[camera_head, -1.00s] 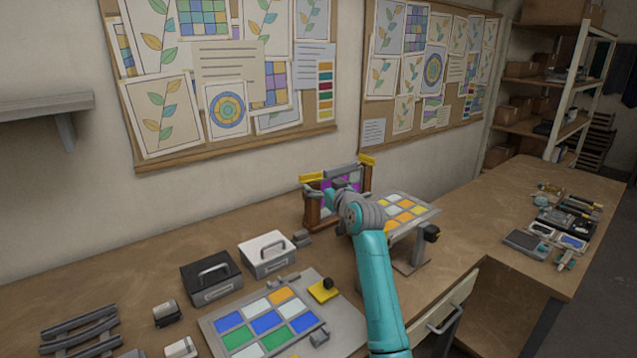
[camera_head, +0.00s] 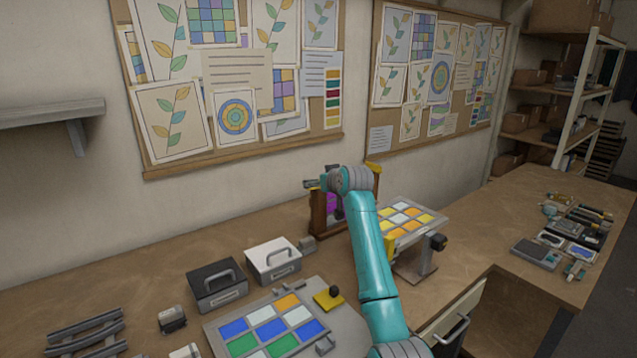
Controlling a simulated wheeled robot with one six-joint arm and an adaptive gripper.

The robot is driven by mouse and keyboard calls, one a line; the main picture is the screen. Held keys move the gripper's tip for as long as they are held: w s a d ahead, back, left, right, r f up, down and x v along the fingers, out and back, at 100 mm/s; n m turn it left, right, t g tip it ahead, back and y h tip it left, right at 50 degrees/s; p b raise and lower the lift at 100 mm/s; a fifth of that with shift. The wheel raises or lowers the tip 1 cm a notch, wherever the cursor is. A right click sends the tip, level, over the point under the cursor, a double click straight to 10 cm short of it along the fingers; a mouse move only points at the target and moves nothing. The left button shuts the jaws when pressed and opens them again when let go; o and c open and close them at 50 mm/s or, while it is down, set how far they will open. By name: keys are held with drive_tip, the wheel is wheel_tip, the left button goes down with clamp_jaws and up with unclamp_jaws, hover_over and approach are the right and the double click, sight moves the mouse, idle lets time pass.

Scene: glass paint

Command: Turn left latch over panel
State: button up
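An upright wooden frame (camera_head: 318,222) stands on the bench near the wall. A purple part of its panel (camera_head: 331,203) shows beside my arm, which hides most of the panel. A yellow latch (camera_head: 373,168) shows at the top right of the frame. My gripper (camera_head: 316,184) is at the frame's top left corner, where the left latch is. The left latch is mostly hidden there, and I cannot make out its angle or whether the gripper touches it. The fingers are too small and covered to tell if they are open or shut.
A tilted stand with a yellow and orange glass panel (camera_head: 408,216) is close to the right of my arm. A black box (camera_head: 215,284), a white box (camera_head: 273,261) and a flat colored glass panel (camera_head: 268,328) lie to the left. Tools crowd the right bench.

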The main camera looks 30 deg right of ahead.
sight(319, 190)
drive_tip(key=shift+x, duration=1.65)
drive_tip(key=c, duration=1)
